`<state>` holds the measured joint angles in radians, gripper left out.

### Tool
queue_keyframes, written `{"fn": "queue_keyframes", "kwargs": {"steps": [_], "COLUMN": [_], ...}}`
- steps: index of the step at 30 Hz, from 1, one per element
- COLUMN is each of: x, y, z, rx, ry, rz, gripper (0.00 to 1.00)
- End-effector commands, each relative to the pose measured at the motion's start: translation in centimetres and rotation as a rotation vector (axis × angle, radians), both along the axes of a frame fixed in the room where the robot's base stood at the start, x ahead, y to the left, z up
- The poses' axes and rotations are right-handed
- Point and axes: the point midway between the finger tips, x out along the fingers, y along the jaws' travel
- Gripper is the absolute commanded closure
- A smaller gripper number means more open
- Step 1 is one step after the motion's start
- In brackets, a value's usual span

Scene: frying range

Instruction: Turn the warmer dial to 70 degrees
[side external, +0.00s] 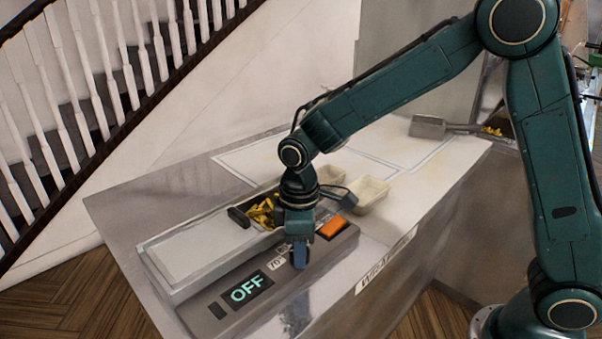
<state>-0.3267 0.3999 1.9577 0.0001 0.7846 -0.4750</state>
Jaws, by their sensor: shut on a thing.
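The warmer's control panel (215,312) runs along the front of the warmer, and its display (246,291) reads OFF. My gripper (300,255) points down at the panel, between the display and an orange switch (333,227). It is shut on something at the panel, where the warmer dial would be. The dial itself is hidden by the fingers, so its angle cannot be seen.
A grey lid (200,252) with a dark handle (239,217) covers part of the warmer, with yellow fries (262,213) beside it. The counter's right side is mostly clear.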

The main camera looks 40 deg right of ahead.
Motion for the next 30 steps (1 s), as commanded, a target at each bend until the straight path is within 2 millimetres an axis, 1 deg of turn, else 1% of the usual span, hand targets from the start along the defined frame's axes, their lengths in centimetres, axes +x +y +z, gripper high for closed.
{"fn": "queue_keyframes", "kwargs": {"steps": [5,6,8,9,17,22,26,30], "x": [0.1,0.1,0.1,0.1,0.0,0.0,0.1,0.1], "y": [0.1,0.1,0.0,0.0,0.0,0.0,0.0,0.0], "z": [0.1,0.1,0.1,0.1,0.1,0.5,1.4,3.1], "rx": [0.001,0.001,0.001,0.001,0.000,0.001,0.001,0.002], "ry": [-0.004,-0.004,-0.004,-0.003,-0.001,-0.002,-0.003,-0.005], "rz": [0.002,0.001,0.001,0.001,-0.001,-0.001,-0.001,-0.001], "gripper": [0.86,0.56,0.44,0.42,0.42,0.42,0.42,0.42]}}
